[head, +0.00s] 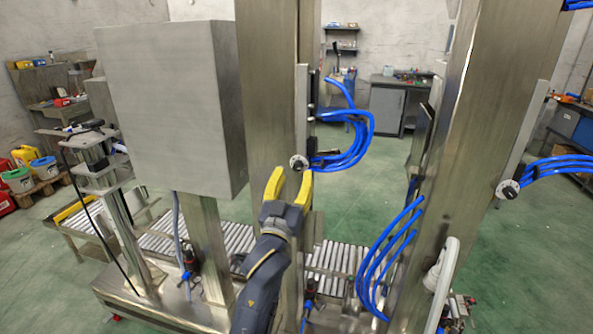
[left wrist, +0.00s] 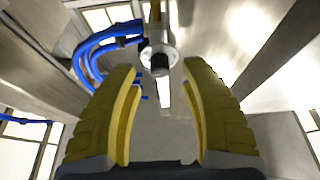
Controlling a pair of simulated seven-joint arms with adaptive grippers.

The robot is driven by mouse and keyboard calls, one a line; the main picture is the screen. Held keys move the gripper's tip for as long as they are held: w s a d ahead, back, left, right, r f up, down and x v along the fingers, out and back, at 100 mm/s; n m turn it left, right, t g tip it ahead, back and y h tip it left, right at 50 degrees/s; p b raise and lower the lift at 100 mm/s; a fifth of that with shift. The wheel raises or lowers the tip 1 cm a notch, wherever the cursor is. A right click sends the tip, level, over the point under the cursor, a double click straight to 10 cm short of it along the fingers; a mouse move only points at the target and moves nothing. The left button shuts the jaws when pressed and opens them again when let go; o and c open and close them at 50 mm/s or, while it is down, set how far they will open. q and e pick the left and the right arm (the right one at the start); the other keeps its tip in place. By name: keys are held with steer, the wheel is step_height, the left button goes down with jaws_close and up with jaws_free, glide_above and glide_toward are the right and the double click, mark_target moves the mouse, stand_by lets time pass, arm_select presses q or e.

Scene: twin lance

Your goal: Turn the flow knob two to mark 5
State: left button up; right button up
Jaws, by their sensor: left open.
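A small round flow knob (head: 299,162) with a pale rim and dark centre sits low on the left steel column. A similar knob (head: 508,190) sits on the right column. I cannot read numbers or marks on either. My left gripper (head: 291,177) has yellow fingers, open and empty, just below and in front of the left column's knob in the head view. In the left wrist view the same knob (left wrist: 159,62) shows between and beyond the spread fingertips (left wrist: 160,72). I cannot tell whether they touch it. My right gripper is not in view.
Blue hoses (head: 350,140) curve out to the right of the left knob, and more hoses (head: 565,168) leave the right one. A grey cabinet (head: 170,105) stands left of my arm. A roller conveyor (head: 333,258) runs low behind the columns.

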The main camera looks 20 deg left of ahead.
mark_target(298, 166)
arm_select(q)
steer(key=shift+x, duration=1.35)
steer(key=shift+c, duration=0.3)
jaws_close()
